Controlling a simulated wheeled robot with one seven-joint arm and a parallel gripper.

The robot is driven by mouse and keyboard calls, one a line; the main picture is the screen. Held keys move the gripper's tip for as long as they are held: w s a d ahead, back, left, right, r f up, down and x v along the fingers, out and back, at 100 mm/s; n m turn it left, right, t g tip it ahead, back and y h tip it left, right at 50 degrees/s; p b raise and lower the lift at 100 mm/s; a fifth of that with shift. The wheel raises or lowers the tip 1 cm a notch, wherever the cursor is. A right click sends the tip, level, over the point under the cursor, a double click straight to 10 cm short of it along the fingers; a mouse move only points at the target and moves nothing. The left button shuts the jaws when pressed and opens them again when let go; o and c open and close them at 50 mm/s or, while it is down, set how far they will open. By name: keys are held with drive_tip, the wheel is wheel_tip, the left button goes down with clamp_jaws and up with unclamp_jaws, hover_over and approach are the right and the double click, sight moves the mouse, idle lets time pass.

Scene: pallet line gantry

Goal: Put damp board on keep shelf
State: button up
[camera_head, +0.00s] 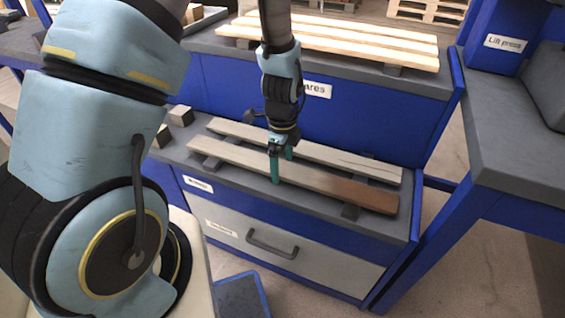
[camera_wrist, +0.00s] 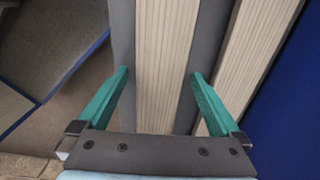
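Two long boards lie side by side on bearers on the low grey bench top (camera_head: 195,160). The nearer board (camera_head: 325,183) is pale with a dark reddish-brown right end, like a damp patch; the farther board (camera_head: 330,157) is pale throughout. My gripper (camera_head: 282,167) is open over the nearer board, left of its dark part. In the wrist view the open fingers of my gripper (camera_wrist: 160,76) are on either side of a pale board (camera_wrist: 165,50), with a gap at each side. I cannot tell how low the fingertips reach. No label readable as "keep" shows.
A higher shelf behind, its label ending in "ares" (camera_head: 317,90), carries several pale boards (camera_head: 340,38). Small wooden blocks (camera_head: 180,115) sit at the bench's left. A drawer (camera_head: 290,255) is shut below. A blue-legged table (camera_head: 525,150) and a "Lift press" (camera_head: 505,43) stand right.

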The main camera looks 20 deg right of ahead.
sight(282, 168)
wheel_tip(282, 168, up, 12)
drive_tip(key=p, duration=0.1)
drive_tip(key=a+r+n, duration=0.4)
drive_tip(key=a+n, duration=0.8)
drive_tip(key=w+a+r+n+t, duration=0.1)
drive_tip(key=a+r+n, duration=0.3)
drive_tip(key=a+n, duration=0.9)
drive_tip(key=shift+a+r+n+t, duration=0.15)
drive_tip(key=shift+a+n+t, duration=0.05)
drive_tip(key=shift+n+t, duration=0.1)
drive_tip(key=shift+w, duration=0.15)
wheel_tip(282, 168, up, 14)
drive_tip(key=p, duration=1.4)
drive_tip(key=shift+r, duration=0.15)
